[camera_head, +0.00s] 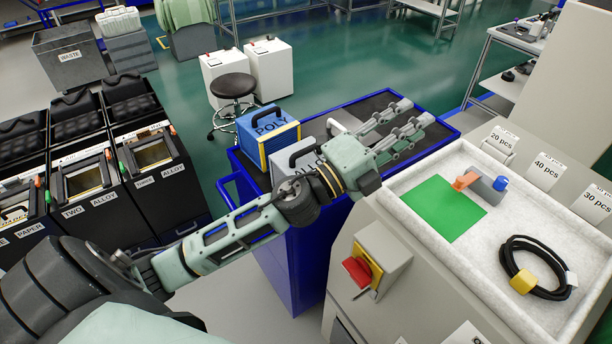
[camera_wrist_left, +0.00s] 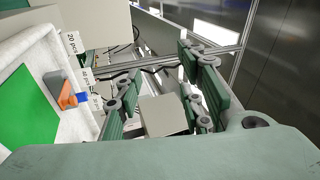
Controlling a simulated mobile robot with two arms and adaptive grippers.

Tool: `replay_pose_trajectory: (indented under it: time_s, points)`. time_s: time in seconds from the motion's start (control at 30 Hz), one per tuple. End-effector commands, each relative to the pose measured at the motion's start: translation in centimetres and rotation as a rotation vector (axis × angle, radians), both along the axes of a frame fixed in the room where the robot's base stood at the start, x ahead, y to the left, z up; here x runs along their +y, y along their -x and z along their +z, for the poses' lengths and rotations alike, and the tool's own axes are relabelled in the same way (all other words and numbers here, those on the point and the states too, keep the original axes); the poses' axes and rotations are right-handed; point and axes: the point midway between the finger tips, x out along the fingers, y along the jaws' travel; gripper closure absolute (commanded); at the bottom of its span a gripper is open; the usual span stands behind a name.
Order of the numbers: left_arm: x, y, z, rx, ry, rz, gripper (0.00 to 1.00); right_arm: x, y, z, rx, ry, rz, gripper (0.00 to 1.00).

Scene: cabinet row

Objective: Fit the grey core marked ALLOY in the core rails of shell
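The grey core (camera_head: 284,164) stands on the blue cart. Black shells stand in a row at left. One (camera_head: 88,190) is labelled TWO ALLOY, the one beside it (camera_head: 150,165) ALLOY. My right gripper is not in view.
A blue core (camera_head: 262,122) marked POLY stands beside the grey core on the cart (camera_head: 290,235). A bench at right holds a tray (camera_head: 465,265) with a green mat (camera_head: 435,208) and coiled black cable (camera_head: 545,285). A red switch (camera_head: 357,270) sticks out from the bench. Green floor lies beyond.

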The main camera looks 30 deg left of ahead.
Motion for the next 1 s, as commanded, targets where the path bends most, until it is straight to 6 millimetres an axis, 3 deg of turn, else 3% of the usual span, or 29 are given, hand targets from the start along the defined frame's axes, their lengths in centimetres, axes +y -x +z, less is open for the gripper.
replay_pose_trajectory:
  time_s: [0.07, 0.13, 0.27, 0.37, 0.5, 0.6, 0.7, 0.83, 1.0]
  points:
    - [-2.4, -0.1, 0.6, -0.119, -0.234, -0.121, 0.65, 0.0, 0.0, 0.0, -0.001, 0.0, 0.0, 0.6]
    - [-3.9, 0.1, -0.3, -0.192, -0.447, -0.223, 0.65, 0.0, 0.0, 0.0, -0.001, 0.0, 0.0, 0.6]
    - [-3.2, -0.3, -4.4, -0.241, -0.861, -0.387, 0.65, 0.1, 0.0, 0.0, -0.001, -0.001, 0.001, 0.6]
    - [0.9, -1.2, -8.1, -0.195, -1.181, -0.484, 0.65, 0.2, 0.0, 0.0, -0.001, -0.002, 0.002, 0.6]
    - [10.2, -2.2, -11.4, -0.021, -1.556, -0.568, 0.65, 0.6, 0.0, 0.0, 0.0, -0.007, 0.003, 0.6]
    - [17.0, -2.1, -12.0, 0.133, -1.735, -0.594, 0.65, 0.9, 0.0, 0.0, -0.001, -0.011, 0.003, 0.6]
    - [21.9, -1.6, -11.8, 0.263, -1.842, -0.607, 0.65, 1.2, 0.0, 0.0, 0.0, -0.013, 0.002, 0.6]
    - [25.2, -0.9, -11.6, 0.361, -1.902, -0.615, 0.65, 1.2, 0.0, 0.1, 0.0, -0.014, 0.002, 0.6]
    - [25.6, -1.3, -13.1, 0.382, -1.912, -0.623, 0.65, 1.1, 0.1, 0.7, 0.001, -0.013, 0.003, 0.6]
